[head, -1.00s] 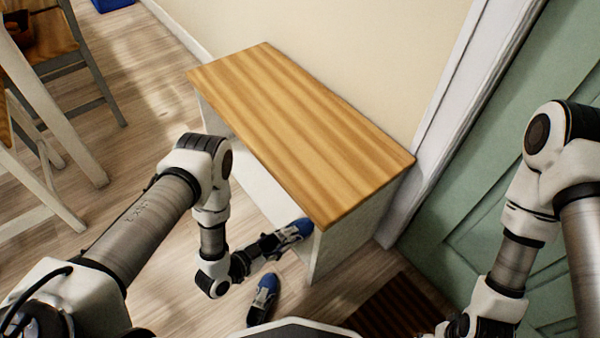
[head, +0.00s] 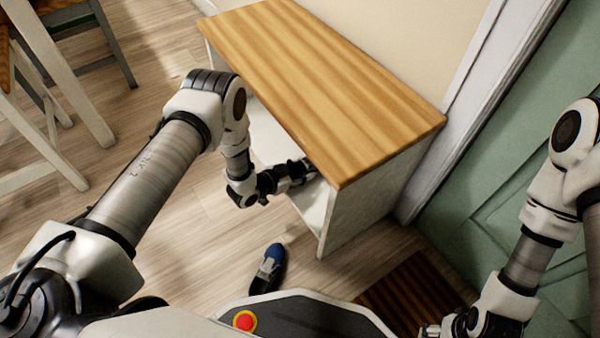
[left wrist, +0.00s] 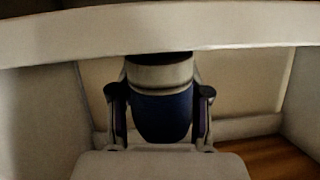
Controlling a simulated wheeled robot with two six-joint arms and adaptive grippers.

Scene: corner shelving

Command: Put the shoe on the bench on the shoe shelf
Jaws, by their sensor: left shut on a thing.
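My left gripper (head: 304,172) reaches into the open front of the white bench (head: 372,195), under its wooden top (head: 310,85). It is shut on a blue shoe (left wrist: 160,115) with a pale grey band, which shows between both fingers in the left wrist view. In the head view the held shoe is mostly hidden by the gripper and bench top. A white shelf board (head: 312,205) shows low inside the bench; I cannot tell whether the shoe touches it. A second blue and dark shoe (head: 268,268) lies on the floor in front. My right gripper (head: 432,329) is at the bottom edge, its jaws unclear.
A white bar (left wrist: 160,30) crosses the top of the left wrist view, close above the shoe. A brown mat (head: 415,295) lies right of the bench, before a green door (head: 510,180). Chairs (head: 85,40) stand at the left.

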